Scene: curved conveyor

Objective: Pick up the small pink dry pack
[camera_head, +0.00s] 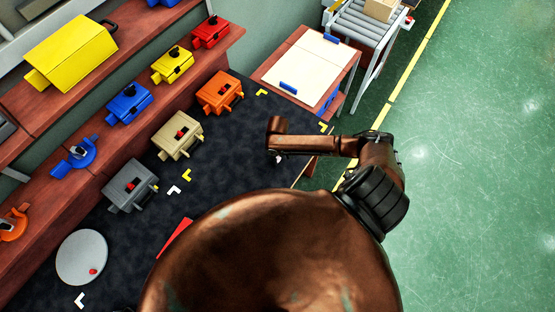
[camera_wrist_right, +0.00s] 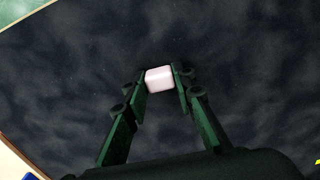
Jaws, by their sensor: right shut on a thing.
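The small pink dry pack (camera_wrist_right: 159,79) is a pale pink, rounded block in the right wrist view. It sits between the two fingertips of my right gripper (camera_wrist_right: 160,84), which is shut on it from both sides. The dark mottled mat (camera_wrist_right: 240,60) lies behind it; I cannot tell whether the pack is clear of the mat. In the head view my right arm reaches over the right part of the mat, and the gripper and pack are mostly hidden under the arm. My left gripper is not in view.
Several coloured boxes, including a grey one (camera_head: 130,185) and an orange one (camera_head: 220,93), stand along the mat's left edge. A white round plate (camera_head: 82,257) with a small red object lies lower left. A side table (camera_head: 308,66) and a roller conveyor (camera_head: 365,22) stand at the back.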

